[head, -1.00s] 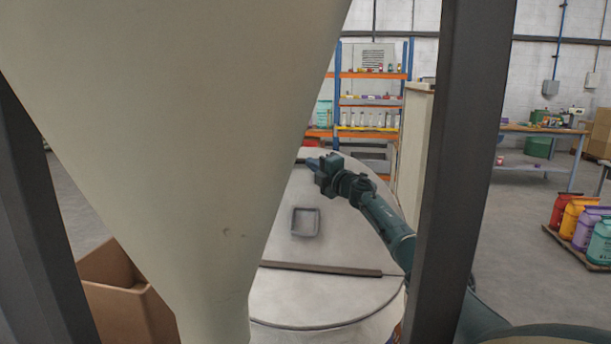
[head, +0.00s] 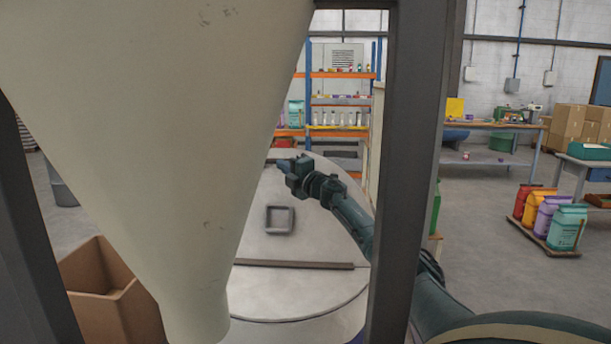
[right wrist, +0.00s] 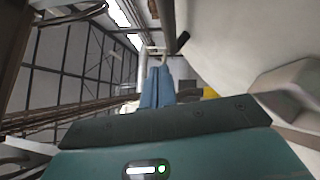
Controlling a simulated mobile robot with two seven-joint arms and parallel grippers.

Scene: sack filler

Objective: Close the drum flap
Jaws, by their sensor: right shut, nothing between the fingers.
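The pale round drum (head: 300,295) stands below and behind the cone-shaped hopper. Its top looks flat, with a dark bar (head: 300,264) across it and a small grey square frame (head: 280,220) beyond the bar. I cannot tell which part is the flap or whether it is fully shut. My right gripper (head: 284,163) is over the far part of the drum top, close to the cone's right edge. Its blue fingers are together and empty in the right wrist view (right wrist: 157,88). Contact with the drum is unclear. My left gripper is not in view.
The big cream hopper (head: 160,130) hides the drum's left side. A dark post (head: 405,170) stands right of the drum, in front of my right arm. A cardboard box (head: 105,290) stands at lower left. Shelves (head: 340,100) stand behind; coloured containers (head: 550,215) sit at right.

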